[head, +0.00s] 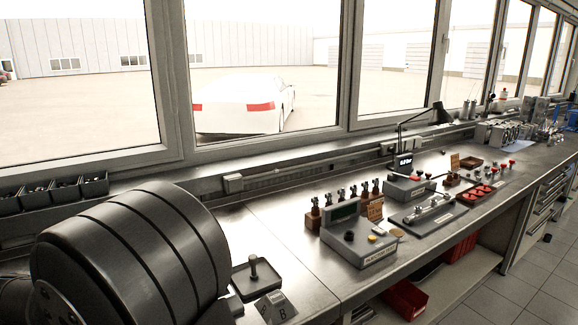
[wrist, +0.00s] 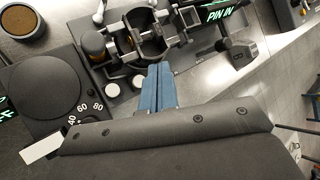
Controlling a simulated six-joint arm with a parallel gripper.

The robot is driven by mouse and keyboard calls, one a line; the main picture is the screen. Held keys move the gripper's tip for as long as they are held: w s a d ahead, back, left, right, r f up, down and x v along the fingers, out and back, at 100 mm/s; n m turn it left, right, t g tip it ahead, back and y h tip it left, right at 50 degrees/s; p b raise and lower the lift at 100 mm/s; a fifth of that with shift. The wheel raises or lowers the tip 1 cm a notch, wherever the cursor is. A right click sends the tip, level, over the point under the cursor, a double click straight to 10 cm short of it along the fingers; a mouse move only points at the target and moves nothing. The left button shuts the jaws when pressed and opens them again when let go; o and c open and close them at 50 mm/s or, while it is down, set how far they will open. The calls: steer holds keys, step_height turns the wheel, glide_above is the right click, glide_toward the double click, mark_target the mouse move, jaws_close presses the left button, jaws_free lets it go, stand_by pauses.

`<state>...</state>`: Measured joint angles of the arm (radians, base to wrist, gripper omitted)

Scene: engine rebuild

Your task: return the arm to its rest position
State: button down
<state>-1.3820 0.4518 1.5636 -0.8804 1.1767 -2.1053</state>
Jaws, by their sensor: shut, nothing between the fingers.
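My gripper (wrist: 158,75) shows in the wrist view as two blue fingers pressed together, with nothing held between them. Its tips point at a dark fixture with a metal clamp (wrist: 150,45), overlapping its near edge in the picture. I cannot tell whether they touch it. My gripper cannot be made out in the head view.
The wrist view shows a dial unit (wrist: 38,85), a brown-filled round cup (wrist: 22,18) and a lit "PIN IN" display (wrist: 219,14). In the head view, the workbench (head: 285,255) carries a grey control box (head: 352,243), a small black tray (head: 275,284) and several rod-like parts (head: 342,196).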

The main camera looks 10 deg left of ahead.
steer(key=w+d+r+m+g, duration=0.2)
steer(key=r+m+g, duration=0.6)
steer(key=m, duration=1)
steer(key=shift+w+d+r+g, duration=0.2)
steer(key=shift+w+g, duration=0.3)
steer(key=shift+w, duration=0.3)
